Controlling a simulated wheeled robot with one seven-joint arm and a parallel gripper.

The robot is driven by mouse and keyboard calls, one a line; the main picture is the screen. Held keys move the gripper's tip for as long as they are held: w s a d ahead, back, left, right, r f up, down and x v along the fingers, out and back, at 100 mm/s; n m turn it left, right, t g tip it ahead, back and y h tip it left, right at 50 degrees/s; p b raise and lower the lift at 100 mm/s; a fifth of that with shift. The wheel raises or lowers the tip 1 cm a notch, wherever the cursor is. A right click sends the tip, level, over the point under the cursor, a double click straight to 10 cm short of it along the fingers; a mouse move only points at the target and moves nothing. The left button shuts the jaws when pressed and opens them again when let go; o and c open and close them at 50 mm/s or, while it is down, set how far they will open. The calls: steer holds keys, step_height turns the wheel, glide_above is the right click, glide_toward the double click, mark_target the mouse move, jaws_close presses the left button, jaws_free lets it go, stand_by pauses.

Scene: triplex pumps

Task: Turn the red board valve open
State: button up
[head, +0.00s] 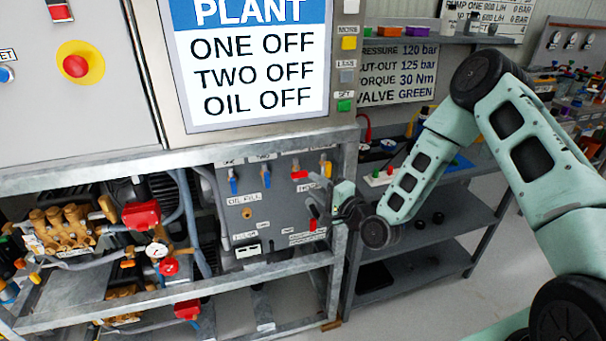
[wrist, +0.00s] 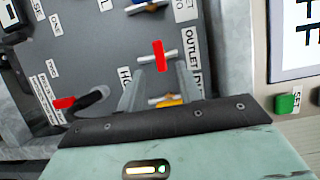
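A grey valve board (head: 245,215) sits in the frame under the plant screen. The red valve handle (head: 299,174) is in its top row and lies crosswise to its short metal pipe. In the wrist view the red handle (wrist: 158,56) shows just ahead of my gripper, between the lines of its two fingers. My gripper (wrist: 160,68) is open with nothing between the fingers. Contact with the handle cannot be told. In the head view my gripper (head: 328,196) is in front of the board's right side and hides part of it.
Blue handles (head: 233,185) stand left of the red valve and a yellow handle (head: 326,169) right of it. A lower red-tipped lever (wrist: 64,102) is at left in the wrist view. A frame post (head: 345,215) stands close right. The green SET button (wrist: 284,104) is nearby.

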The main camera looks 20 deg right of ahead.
mark_target(302, 176)
steer(key=p+x, duration=0.1)
steer(key=x, duration=0.5)
steer(key=shift+c, duration=0.2)
jaws_close()
